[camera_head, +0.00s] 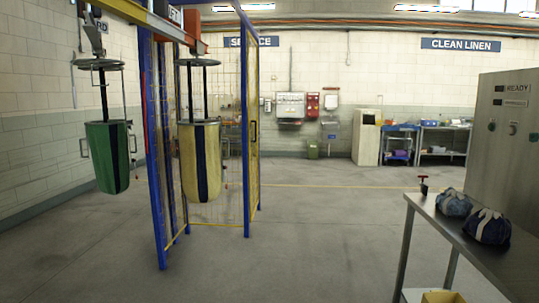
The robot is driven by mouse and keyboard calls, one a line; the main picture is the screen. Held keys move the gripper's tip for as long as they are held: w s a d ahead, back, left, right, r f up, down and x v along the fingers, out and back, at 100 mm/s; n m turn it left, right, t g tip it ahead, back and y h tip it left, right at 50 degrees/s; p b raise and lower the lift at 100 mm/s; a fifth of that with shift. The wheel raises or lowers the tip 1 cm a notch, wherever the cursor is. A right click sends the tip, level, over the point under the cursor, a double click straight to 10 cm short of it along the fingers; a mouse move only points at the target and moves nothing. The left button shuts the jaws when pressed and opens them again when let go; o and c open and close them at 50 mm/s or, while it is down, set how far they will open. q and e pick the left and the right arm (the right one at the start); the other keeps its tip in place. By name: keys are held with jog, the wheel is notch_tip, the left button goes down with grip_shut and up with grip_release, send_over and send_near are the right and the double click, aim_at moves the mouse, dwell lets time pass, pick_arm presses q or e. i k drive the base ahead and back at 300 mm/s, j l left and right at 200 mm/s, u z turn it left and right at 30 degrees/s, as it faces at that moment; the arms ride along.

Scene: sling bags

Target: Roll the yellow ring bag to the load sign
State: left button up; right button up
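A yellow bag (185,165) with a dark blue stripe hangs from the overhead rail (155,22) at left centre, under a dark ring (197,62). A green bag (103,160) with a dark stripe hangs further left under a similar ring (99,64). I cannot make out a sign reading "load". Neither of my grippers is in view.
Blue posts (246,120) and yellow mesh (225,95) stand around the yellow bag. A metal table (460,240) with two blue-and-white bundles (487,227) is at right, before a grey cabinet (505,140). The floor (310,240) in the middle is clear.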

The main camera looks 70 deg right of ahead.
aim_at(200, 140)
jog(key=z, duration=1.6)
jog(key=i, duration=0.15)
jog(key=i+l+z, duration=0.25)
jog(key=i, duration=0.65)
jog(key=i+z, duration=0.3)
jog(key=i, duration=2.7)
jog(key=i+u, duration=0.2)
jog(key=i, duration=0.35)
jog(key=i+l+u, duration=0.2)
jog(key=i, duration=0.3)
jog(key=i+l+u, duration=0.2)
jog(key=i, duration=0.35)
